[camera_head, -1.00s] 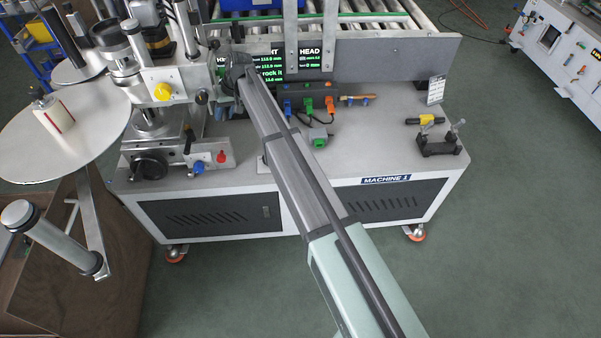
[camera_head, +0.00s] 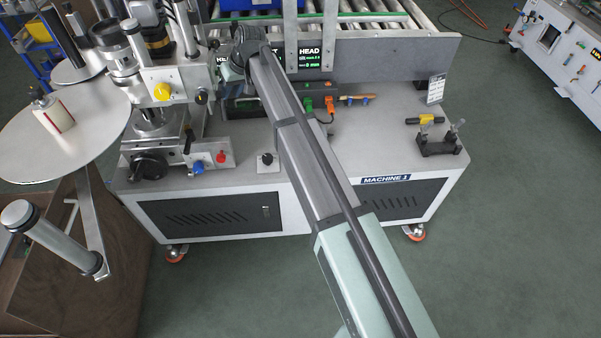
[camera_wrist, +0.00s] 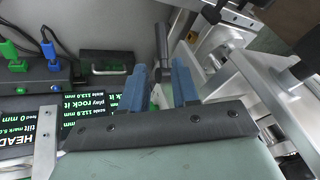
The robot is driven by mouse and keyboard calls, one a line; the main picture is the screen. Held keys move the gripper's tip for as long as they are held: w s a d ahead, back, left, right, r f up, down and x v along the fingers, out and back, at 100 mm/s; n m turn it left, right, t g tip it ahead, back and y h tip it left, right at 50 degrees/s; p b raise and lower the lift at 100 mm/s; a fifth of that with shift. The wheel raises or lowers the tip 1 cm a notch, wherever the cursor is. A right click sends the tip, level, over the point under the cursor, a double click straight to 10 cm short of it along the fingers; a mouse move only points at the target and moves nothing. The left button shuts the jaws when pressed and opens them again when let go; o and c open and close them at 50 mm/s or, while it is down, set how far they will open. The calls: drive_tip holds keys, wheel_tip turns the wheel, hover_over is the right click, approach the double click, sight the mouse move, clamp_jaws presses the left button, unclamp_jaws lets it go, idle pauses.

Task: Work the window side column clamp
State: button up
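A dark lever handle (camera_wrist: 162,45) stands ahead of my gripper in the wrist view, in line with the gap between the fingers. I cannot tell whether it is the window side column clamp, and I see no contact. My gripper (camera_wrist: 159,78) has two blue fingers set apart, with no held object clear between them. In the head view my arm covers most of the gripper. The labeller column assembly (camera_head: 172,75) stands left of my wrist, with a yellow knob (camera_head: 162,91) and a black knob (camera_head: 201,97). A black lever (camera_head: 188,141) sits lower down.
A metal bracket and rods (camera_wrist: 225,40) crowd the right of the wrist view. A control box with blue and green plugs (camera_wrist: 30,72) and a text screen (camera_wrist: 98,100) lie left. A round label disc (camera_head: 60,145) is at far left. The bench front right (camera_head: 385,150) is mostly clear.

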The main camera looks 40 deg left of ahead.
drive_tip(key=d+f+m+t+h, duration=0.1)
drive_tip(key=d+f+m, duration=0.1)
drive_tip(key=d+f, duration=0.8)
drive_tip(key=w+d+f+m+t+h, duration=0.1)
drive_tip(key=d+f, duration=0.9)
drive_tip(key=d, duration=0.5)
drive_tip(key=shift+d+f+m+h, duration=0.35)
drive_tip(key=shift+m+h, duration=0.05)
